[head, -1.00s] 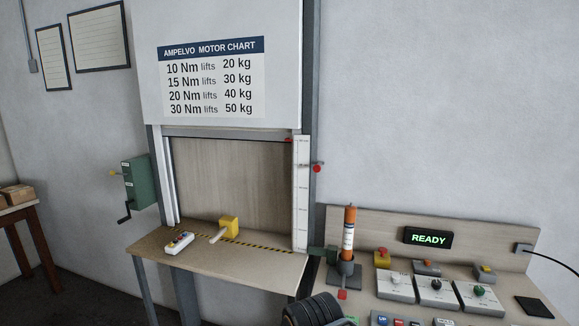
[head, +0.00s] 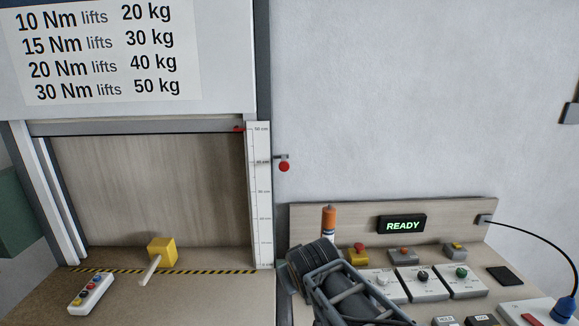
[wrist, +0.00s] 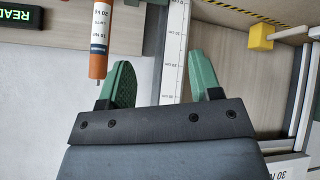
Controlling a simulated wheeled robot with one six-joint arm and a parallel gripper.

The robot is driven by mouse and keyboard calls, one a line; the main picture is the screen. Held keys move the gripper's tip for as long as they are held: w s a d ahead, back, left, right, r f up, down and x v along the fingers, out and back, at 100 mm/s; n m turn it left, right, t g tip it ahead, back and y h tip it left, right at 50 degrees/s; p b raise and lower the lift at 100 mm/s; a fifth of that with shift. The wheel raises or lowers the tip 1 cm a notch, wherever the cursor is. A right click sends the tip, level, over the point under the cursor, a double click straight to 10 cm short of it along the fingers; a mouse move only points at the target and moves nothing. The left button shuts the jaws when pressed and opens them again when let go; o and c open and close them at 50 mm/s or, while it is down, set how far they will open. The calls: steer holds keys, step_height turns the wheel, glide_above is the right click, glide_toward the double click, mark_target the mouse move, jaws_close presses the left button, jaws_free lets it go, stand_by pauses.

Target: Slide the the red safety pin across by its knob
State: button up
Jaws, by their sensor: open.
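The red safety pin's round red knob (head: 284,166) sticks out on a short grey stem at the right post of the shutter frame, just right of the white scale. I do not make it out in the wrist view. My gripper (wrist: 162,62) is open and empty, with its two green fingers apart. In the wrist view the white scale (wrist: 173,48) shows behind the gap between the fingers. The orange-topped cylinder (wrist: 98,45) is beside the left finger. In the head view my dark arm is low in the middle, below the knob, and the fingertips cannot be made out.
The bench with the READY display (head: 402,224) and several control boxes is at right. The orange cylinder (head: 329,220) stands upright near my arm. A yellow block with a handle (head: 162,252) and a button pendant (head: 91,293) lie on the shutter sill. The wall around the knob is clear.

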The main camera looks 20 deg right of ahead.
steer(key=w+d+r+n+t+h+b, duration=0.1)
steer(key=w+d+r+n+t+h, duration=0.2)
steer(key=w+d+r, duration=0.4)
steer(key=n+t+y+b, duration=0.3)
steer(key=n+t+y, duration=0.3)
steer(key=n+y, duration=0.95)
glide_toward(286, 167)
steer(key=w+a+n+h, duration=0.1)
steer(key=w, duration=0.2)
steer(key=w+a+r+n+h+p, duration=0.1)
steer(key=w+a, duration=0.1)
steer(key=w, duration=0.1)
steer(key=w+a+n+h+p, duration=0.1)
steer(key=w+a, duration=0.1)
steer(key=w, duration=0.1)
steer(key=shift+w+a+r+n, duration=0.1)
steer(key=shift+w+r+n, duration=0.05)
steer(key=shift+r+n, duration=0.1)
steer(key=shift+c, duration=0.5)
